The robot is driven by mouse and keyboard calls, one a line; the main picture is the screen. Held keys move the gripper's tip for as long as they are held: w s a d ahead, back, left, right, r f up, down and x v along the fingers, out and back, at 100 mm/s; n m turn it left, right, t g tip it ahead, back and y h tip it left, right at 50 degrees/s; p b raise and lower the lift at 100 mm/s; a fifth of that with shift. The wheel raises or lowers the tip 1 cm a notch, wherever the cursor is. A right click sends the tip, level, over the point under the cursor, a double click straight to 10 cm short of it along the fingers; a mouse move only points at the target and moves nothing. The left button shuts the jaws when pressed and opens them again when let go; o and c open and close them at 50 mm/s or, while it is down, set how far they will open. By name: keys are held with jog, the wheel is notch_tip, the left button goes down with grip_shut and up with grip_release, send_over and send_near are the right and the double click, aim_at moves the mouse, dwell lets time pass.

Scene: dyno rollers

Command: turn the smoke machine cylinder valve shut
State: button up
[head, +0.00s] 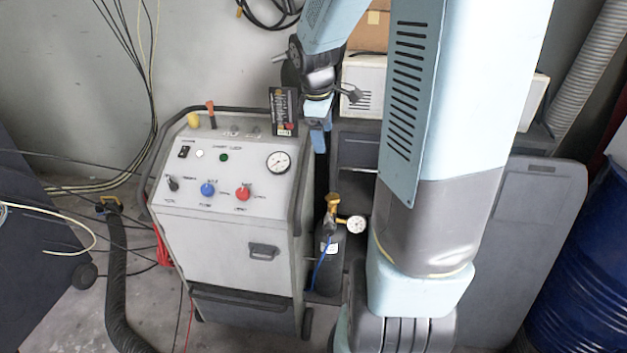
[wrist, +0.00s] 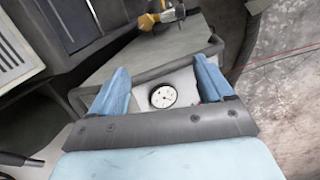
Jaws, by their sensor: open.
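The smoke machine (head: 225,240) is a grey cabinet with knobs, switches and a round gauge. Just right of it stands a dark cylinder (head: 327,268) with a brass valve (head: 333,203) on top, a small white gauge (head: 356,224) and a blue hose. My gripper (head: 318,135) points down above and behind the valve in the picture, clear of it. In the wrist view, my gripper (wrist: 163,68) has its blue fingers apart with nothing held. A round gauge on a pale panel shows beyond them. A brass-coloured fitting (wrist: 160,16) is at the top; I cannot tell whether it is the cylinder valve.
The machine's black rail (head: 300,185) runs close left of the cylinder. A dark case (head: 358,150) stands behind it, with a white box (head: 365,75) above. My arm covers much of the right side. A blue drum (head: 580,290) is far right; a black hose (head: 118,285) lies left.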

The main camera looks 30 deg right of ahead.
aim_at(333, 197)
jog(key=w+d+f+n+g+y, duration=0.1)
jog(key=w+d+f+n, duration=0.25)
jog(key=f, duration=0.35)
jog(key=w+d+f+n+y, duration=0.1)
jog(key=w+d+f+n, duration=0.15)
jog(key=d+f, duration=0.35)
jog(key=f, duration=0.5)
jog(key=a+f, duration=0.1)
jog(key=f, duration=0.8)
jog(key=shift+w+a+f, duration=0.2)
jog(key=shift+w+f, duration=0.1)
jog(key=shift+w, duration=0.05)
jog(key=shift+c, duration=0.3)
jog(key=c, duration=1)
jog(key=m, duration=0.5)
jog(key=o, duration=1.1)
jog(key=shift+c, duration=0.2)
